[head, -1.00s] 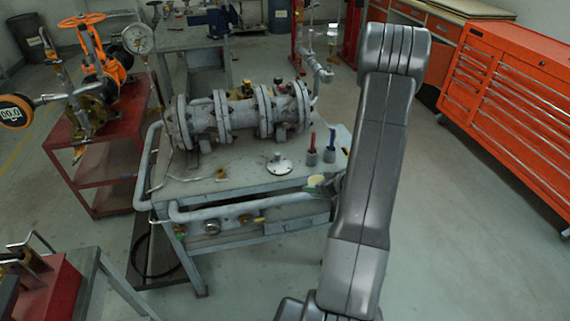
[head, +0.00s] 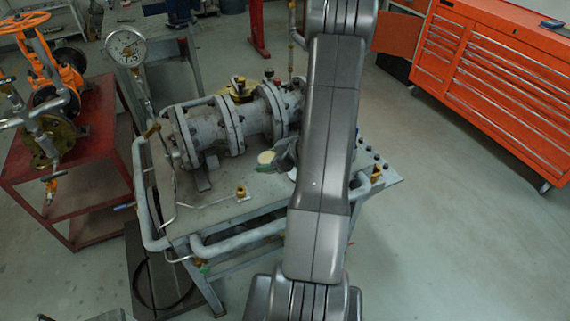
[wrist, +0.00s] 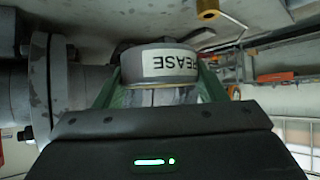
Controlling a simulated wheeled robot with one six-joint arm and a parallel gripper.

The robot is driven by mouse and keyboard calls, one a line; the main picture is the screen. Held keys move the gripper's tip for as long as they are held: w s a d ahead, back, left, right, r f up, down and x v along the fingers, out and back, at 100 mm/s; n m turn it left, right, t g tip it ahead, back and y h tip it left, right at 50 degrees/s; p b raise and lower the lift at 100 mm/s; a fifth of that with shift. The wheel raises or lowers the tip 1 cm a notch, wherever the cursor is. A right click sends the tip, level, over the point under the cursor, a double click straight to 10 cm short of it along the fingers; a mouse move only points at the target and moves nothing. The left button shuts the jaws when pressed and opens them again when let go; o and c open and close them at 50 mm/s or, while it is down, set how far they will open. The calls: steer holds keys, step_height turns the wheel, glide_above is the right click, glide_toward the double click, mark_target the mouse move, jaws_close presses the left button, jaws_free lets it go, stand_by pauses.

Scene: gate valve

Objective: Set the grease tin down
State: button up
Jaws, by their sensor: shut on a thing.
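The grease tin (head: 267,157) shows in the head view as a small pale round top above the bench, right of the valve body. In the wrist view the tin (wrist: 160,63) is grey with a white label reading GREASE upside down. My gripper (wrist: 158,92) is shut on it, with one green finger on each side. In the head view my gripper (head: 276,163) is partly hidden behind my own arm. I cannot tell whether the tin touches the bench top.
The flanged valve body (head: 215,128) lies across the grey bench (head: 215,212). A pressure gauge (head: 125,46) and pipe rails border the bench's left and front. A small brass fitting (head: 241,191) sits near the front. A red trolley (head: 75,190) stands left, an orange cabinet (head: 490,80) right.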

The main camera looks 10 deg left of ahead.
steer(key=shift+w+a+f, duration=0.1)
steer(key=shift+a+f, duration=0.05)
steer(key=shift+a, duration=0.1)
steer(key=shift+f, duration=4.8)
steer(key=shift+f, duration=0.2)
steer(key=o, duration=1.1)
steer(key=shift+r, duration=0.1)
steer(key=shift+r, duration=0.15)
steer(key=v, duration=1.2)
